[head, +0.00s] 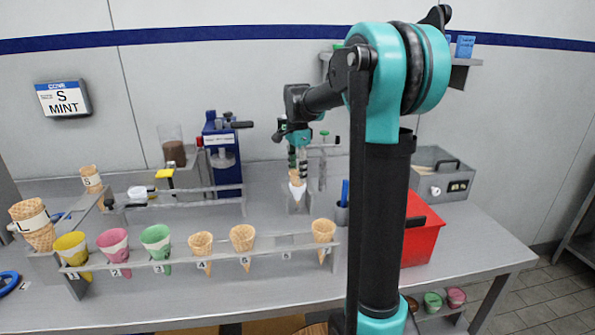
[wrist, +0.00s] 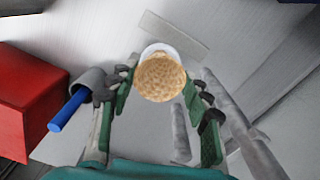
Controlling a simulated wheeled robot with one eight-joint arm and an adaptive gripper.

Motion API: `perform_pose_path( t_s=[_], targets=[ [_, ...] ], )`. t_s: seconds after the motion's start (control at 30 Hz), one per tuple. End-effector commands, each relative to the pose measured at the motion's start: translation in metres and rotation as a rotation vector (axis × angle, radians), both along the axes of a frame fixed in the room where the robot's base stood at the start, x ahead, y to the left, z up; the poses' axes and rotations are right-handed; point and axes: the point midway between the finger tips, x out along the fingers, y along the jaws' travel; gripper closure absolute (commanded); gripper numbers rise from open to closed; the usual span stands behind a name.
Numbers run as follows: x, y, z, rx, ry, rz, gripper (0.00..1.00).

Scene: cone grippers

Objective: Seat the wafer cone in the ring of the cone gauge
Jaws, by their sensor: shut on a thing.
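The wafer cone (head: 296,177) is held between the fingers of my gripper (head: 297,164). In the wrist view the cone (wrist: 160,79) shows its round tan top, with a pale rim behind its far edge; I cannot tell if that is a sleeve or the ring. My green fingers (wrist: 160,88) lie on either side of it. The small grey cone gauge (head: 298,207) stands on the counter directly below the cone in the head view. The cone's tip and the ring are hard to make out, so I cannot tell if they touch.
A grey rack (head: 200,269) with several coloured and plain cones runs along the front; slot 6 is empty. A red bin (head: 425,230) and a dark cup with a blue stick (head: 342,212) stand right of the gauge. A blue machine (head: 222,155) stands behind left.

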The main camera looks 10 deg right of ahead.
Motion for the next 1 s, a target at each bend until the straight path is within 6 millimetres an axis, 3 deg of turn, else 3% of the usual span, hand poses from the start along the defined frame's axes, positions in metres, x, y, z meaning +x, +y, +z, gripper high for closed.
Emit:
perform_pose_path(
  t_s=[0.03, 0.07, 0.23, 0.67, 1.0],
  targets=[
    [0.000, 0.000, 0.000, 0.000, 0.000, 0.000, 0.63],
    [0.000, 0.000, 0.000, 0.000, 0.000, 0.000, 0.48],
    [0.000, 0.000, 0.000, 0.000, 0.000, 0.000, 0.28],
    [0.000, 0.000, 0.009, 0.000, 0.000, 0.000, 0.28],
    [0.000, 0.000, 0.073, 0.000, 0.000, 0.000, 0.28]
  ],
)
